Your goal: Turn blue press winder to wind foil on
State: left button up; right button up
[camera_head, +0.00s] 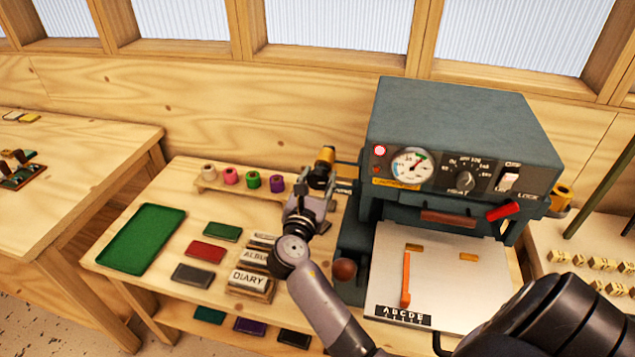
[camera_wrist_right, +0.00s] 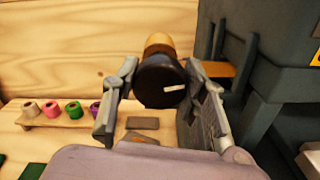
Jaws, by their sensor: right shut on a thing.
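The dark blue-grey press (camera_head: 465,120) stands on the right part of the bench, with a dial and knobs on its front. At its left side is the winder, a black round knob (camera_head: 318,178) with a gold foil roll (camera_head: 325,155) behind it. In the right wrist view the knob (camera_wrist_right: 162,84) has a white mark pointing right, slightly up, and the gold roll (camera_wrist_right: 159,45) is partly hidden. My right gripper (camera_head: 312,192) has its fingers on either side of the knob and is shut on it. My left gripper is not in view.
A wooden rack (camera_head: 237,188) with several coloured rolls stands left of the gripper. A green tray (camera_head: 141,239), coloured blocks and a stack marked DIARY (camera_head: 249,281) lie on the bench. A brown ball handle (camera_head: 344,269) is close to my right arm.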

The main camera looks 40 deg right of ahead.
jog(key=o, duration=1.2)
jog(key=v, duration=1.2)
jog(key=shift+s, duration=0.1)
